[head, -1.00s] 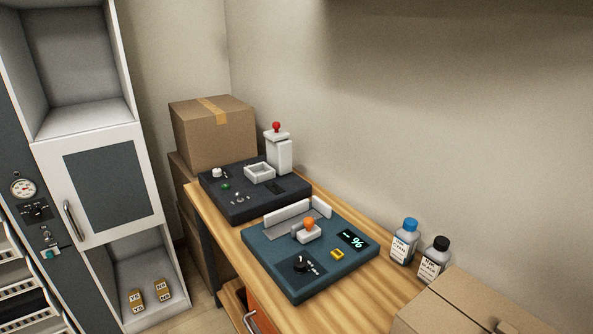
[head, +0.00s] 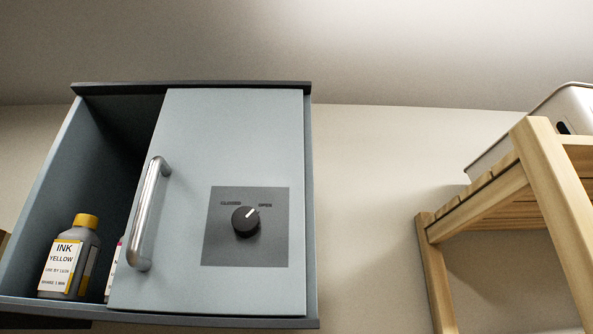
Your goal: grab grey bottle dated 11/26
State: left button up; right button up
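A grey bottle (head: 73,258) with a yellow cap stands upright in the open left part of a wall cabinet. Its white label reads "INK YELLOW" with a "USE BY" line below. The date on that line is too small to read surely. A second bottle with a white label (head: 114,268) stands to its right, mostly hidden behind the cabinet door. Its date and most of its body cannot be seen. Neither of my grippers is in view.
The blue-grey cabinet door (head: 185,200) covers the right part of the cabinet and has a vertical metal handle (head: 148,214). A black knob (head: 245,221) sits on its dark panel, its mark toward "OPEN". A wooden shelf (head: 480,205) holding a white box stands at right.

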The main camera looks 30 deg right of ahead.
aim_at(68, 275)
jog(key=k+z, duration=0.15)
jog(key=z, duration=0.2)
jog(key=i+j+z, duration=0.15)
jog(key=j, duration=0.35)
jog(key=i+j+z, duration=0.2)
jog(key=j, duration=0.3)
jog(key=j+z, duration=0.15)
jog(key=j, duration=0.35)
